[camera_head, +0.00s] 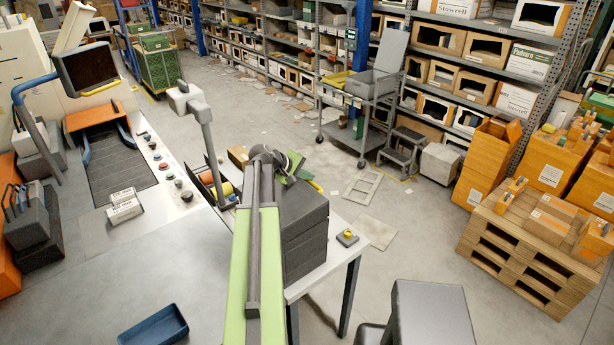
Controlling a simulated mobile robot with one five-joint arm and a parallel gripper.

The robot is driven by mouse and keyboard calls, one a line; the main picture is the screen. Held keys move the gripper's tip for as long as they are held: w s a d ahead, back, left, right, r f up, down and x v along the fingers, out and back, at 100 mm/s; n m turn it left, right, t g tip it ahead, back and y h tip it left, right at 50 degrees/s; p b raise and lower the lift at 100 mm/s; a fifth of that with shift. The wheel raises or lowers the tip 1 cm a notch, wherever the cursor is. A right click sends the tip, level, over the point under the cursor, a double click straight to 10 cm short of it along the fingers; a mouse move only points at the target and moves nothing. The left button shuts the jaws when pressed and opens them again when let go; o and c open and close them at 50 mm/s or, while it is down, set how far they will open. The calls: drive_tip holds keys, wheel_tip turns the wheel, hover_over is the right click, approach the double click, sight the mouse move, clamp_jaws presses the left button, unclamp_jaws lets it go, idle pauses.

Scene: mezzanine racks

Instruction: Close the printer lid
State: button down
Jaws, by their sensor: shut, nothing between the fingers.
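A light grey boxy unit (372,84), which looks like the printer, stands on a wheeled cart at the back, right of the middle. Its flat lid (391,46) stands raised, nearly upright, at the right side of the unit. My green arm reaches up from the bottom middle. My dark grey gripper (284,163) is at its far end, above or beside a stack of dark grey blocks; I cannot tell whether it touches them. The gripper is shut and empty, and well apart from the printer and lid. Its fingertips are hard to make out.
The dark grey stack (305,225) stands on a white table, near a small yellow-buttoned box (347,238). A grey step stool (402,148) is right of the cart. Papers and a flat frame (362,187) litter the floor. A wooden pallet (520,250) with orange boxes stands right.

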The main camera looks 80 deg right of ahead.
drive_tip(key=shift+w+d+f+b, duration=0.1)
drive_tip(key=shift+f+b, duration=0.2)
drive_tip(key=shift+f, duration=0.25)
drive_tip(key=shift+r, duration=0.1)
wheel_tip(320, 180, up, 14)
drive_tip(key=w+a+p, duration=0.1)
drive_tip(key=a+p, duration=0.1)
drive_tip(key=p, duration=1.1)
drive_tip(key=shift+w+f+p, duration=0.2)
drive_tip(key=shift+w+p, duration=0.2)
